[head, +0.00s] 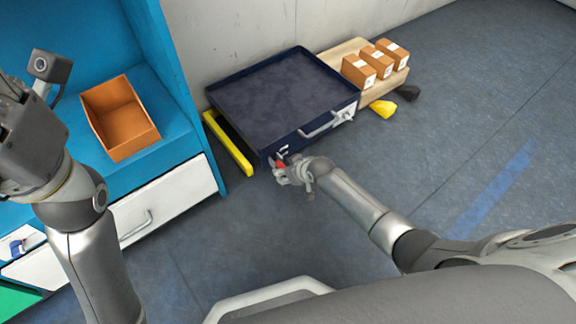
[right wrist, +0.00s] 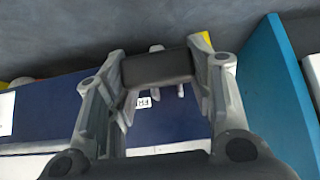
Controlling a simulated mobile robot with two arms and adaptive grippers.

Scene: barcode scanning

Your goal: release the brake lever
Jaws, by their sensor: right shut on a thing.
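The brake lever (head: 281,163), a small red part, sits at the front left corner of the dark blue cart (head: 270,150). My right gripper (head: 283,169) is at that corner and shut on the lever, covering most of it. In the right wrist view the fingers (right wrist: 160,105) stand before the cart's blue side (right wrist: 60,108), with a small white label (right wrist: 143,103) between them. The lever cannot be made out clearly there. My left gripper (head: 25,120) is at the left edge, and its fingers are not clearly visible.
A blue workbench (head: 165,78) with an orange open box (head: 125,140) stands left of the cart. Several small brown cartons (head: 358,72) lie on a wooden board (head: 392,82) behind it. A grey wall (head: 225,30) is behind. Blue-grey floor (head: 460,130) is free at right.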

